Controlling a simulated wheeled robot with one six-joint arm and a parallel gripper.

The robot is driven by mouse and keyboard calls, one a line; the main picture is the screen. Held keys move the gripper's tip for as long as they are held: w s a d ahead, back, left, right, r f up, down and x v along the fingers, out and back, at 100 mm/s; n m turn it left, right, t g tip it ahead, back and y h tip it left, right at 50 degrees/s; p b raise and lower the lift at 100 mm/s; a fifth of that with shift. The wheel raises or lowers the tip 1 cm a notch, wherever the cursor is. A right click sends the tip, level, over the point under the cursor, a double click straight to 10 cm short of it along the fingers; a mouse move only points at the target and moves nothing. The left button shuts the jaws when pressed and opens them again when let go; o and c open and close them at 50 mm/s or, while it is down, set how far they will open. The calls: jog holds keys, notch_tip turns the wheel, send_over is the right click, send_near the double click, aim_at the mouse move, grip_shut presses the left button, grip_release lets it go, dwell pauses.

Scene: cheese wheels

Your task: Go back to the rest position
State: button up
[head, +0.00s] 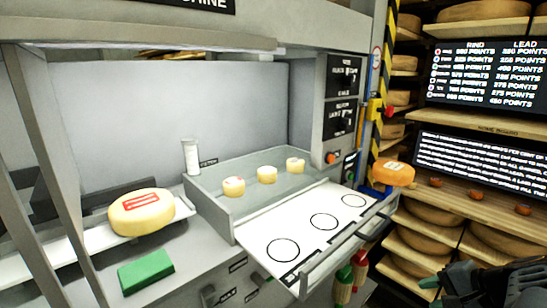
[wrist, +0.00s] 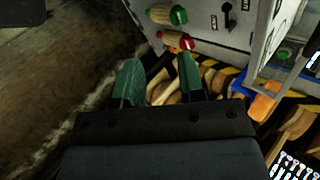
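My gripper (head: 433,292) shows at the lower right edge of the head view, low beside the machine and in front of the cheese shelves. In the wrist view my gripper (wrist: 157,72) has its two green fingers spread apart with nothing held between them. Three small pale cheeses (head: 267,174) stand in a row in the grey tray (head: 215,206). A larger yellow cheese wheel (head: 142,212) with a red label sits at the left of the machine. My gripper is well apart from all of these.
A white board with three circles (head: 285,220) lies in front of the tray. A green block (head: 146,271) lies on the counter. An orange cheese (head: 392,172) sits at the machine's right. Red and green handled brushes (wrist: 178,40) hang near my fingers. Shelves (head: 425,235) hold several wheels.

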jog(key=a+r+n+g+h+p, duration=0.1)
jog(key=a+n+p, duration=0.4)
jog(key=a, duration=0.5)
jog(key=s+a+r+n+g+h+p, duration=0.1)
jog(key=a+r+n+g+h+p, duration=0.1)
jog(key=a+r+n+p, duration=0.4)
jog(key=a+n+h, duration=0.1)
jog(key=a+n, duration=0.1)
jog(key=a, duration=0.1)
jog(key=shift+s+a+h, duration=0.2)
jog(key=shift+a+h, duration=0.15)
jog(key=shift+h, duration=0.05)
